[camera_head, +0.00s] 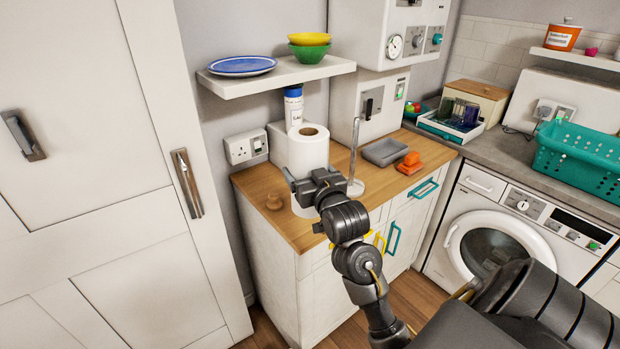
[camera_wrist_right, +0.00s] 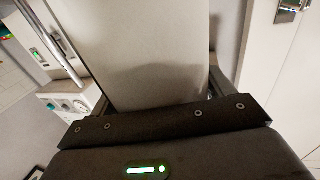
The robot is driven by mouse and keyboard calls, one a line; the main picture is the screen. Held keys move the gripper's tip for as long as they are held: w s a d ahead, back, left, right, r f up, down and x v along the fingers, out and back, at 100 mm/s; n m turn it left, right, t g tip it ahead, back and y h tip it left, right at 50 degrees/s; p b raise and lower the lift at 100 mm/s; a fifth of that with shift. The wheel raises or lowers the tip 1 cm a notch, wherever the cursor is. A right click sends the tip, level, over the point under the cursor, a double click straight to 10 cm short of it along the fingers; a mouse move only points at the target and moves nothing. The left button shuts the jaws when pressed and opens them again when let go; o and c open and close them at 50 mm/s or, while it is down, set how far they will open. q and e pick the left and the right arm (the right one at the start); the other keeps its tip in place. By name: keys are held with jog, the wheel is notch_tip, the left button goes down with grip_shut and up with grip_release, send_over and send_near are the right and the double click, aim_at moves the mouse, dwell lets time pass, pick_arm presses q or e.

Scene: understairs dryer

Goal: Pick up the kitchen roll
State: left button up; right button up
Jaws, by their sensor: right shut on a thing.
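The kitchen roll (camera_head: 307,153) is a white upright cylinder with a brown core at its top, over the wooden worktop. My right gripper (camera_head: 308,182) is shut on its lower part, from the front. In the right wrist view the roll (camera_wrist_right: 155,50) fills the space between the two fingers of my right gripper (camera_wrist_right: 155,85). A little of the roll shows below the gripper. I cannot tell whether its bottom touches the worktop. My left gripper is not in view.
A thin upright rod on a round base (camera_head: 355,187) stands just right of the roll. A grey tray (camera_head: 385,152) and an orange item (camera_head: 409,163) lie farther right. A blue-and-white bottle (camera_head: 293,105) stands behind. A shelf (camera_head: 276,77) with dishes hangs above.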

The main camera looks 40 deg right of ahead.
aim_at(303, 174)
jog(key=s+a+r, duration=0.1)
jog(key=s+a, duration=0.2)
jog(key=s+a+r, duration=0.1)
jog(key=shift+s+a+r, duration=0.15)
jog(key=shift+s+r, duration=0.1)
jog(key=shift+r, duration=0.1)
